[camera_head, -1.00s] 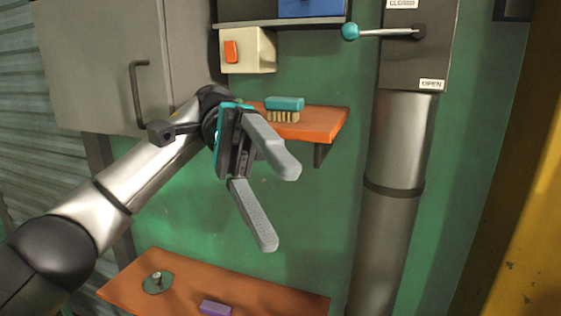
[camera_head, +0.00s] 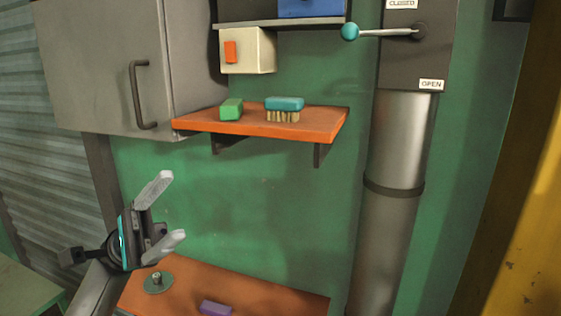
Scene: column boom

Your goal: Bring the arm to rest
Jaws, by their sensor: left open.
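My left gripper (camera_head: 168,210) is at the lower left of the head view. Its two grey fingers are spread apart and nothing is between them. It is in front of the green wall, and in the picture it overlaps the far left end of the lower orange shelf (camera_head: 262,290). Most of my left arm is out of the frame below; only a short link shows. My right gripper is not in view.
An upper orange shelf (camera_head: 240,125) holds a green block (camera_head: 231,109) and a teal brush (camera_head: 284,105). A grey cabinet (camera_head: 105,60) hangs at left. A purple block (camera_head: 215,308) and a round green disc with a knob (camera_head: 158,283) lie on the lower shelf. A lever (camera_head: 385,33) points left at upper right.

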